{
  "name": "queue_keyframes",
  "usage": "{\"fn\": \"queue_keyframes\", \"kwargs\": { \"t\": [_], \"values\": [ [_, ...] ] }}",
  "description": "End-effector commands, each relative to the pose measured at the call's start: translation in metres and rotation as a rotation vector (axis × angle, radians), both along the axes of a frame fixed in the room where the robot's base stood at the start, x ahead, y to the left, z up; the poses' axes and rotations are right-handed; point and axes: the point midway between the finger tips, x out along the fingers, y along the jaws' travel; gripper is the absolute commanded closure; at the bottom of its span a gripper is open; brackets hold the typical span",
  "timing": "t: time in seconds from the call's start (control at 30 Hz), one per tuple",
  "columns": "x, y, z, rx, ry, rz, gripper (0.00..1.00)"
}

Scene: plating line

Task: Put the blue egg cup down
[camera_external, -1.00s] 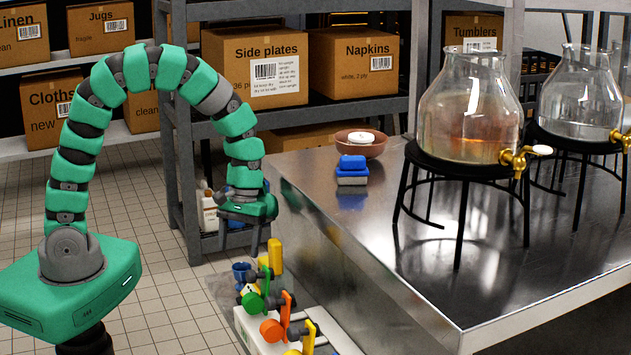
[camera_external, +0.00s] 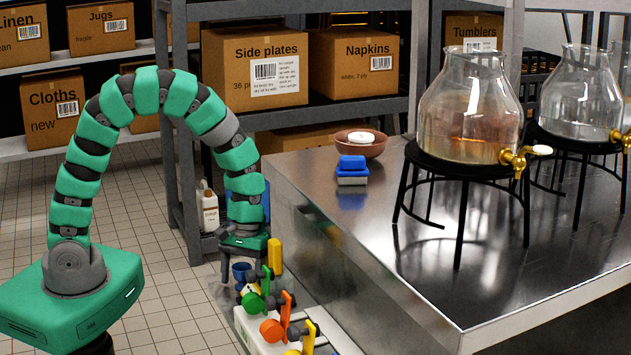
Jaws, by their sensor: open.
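The small blue egg cup (camera_external: 240,271) stands upright, low down beside the steel table's left side, in the lower middle of the picture. My gripper (camera_external: 244,268) points straight down over it and is open. One finger shows at the cup's left and the other near its right side. The fingertips look level with the cup, but I cannot tell whether they touch it. The cup's lower part is partly hidden by coloured things in front.
Several green, orange and yellow handled things (camera_external: 272,329) stand on a white box in front of the cup. A yellow upright piece (camera_external: 275,257) is at its right. The steel table (camera_external: 310,225) rises close on the right. Tiled floor (camera_external: 180,285) lies open at left.

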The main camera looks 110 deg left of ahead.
Motion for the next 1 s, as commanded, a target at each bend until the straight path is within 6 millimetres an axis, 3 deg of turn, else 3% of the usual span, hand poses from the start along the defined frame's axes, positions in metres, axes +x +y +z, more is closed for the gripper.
{"fn": "queue_keyframes", "kwargs": {
  "t": [0.07,0.23,0.67,1.0],
  "values": [
    [0.000,0.000,0.001,0.000,0.000,0.000,0.32],
    [0.000,0.000,0.001,0.000,0.000,0.001,0.79],
    [0.000,0.000,0.005,0.000,0.000,0.001,0.83],
    [0.000,0.001,0.037,0.003,-0.002,0.001,0.83]
  ]
}}
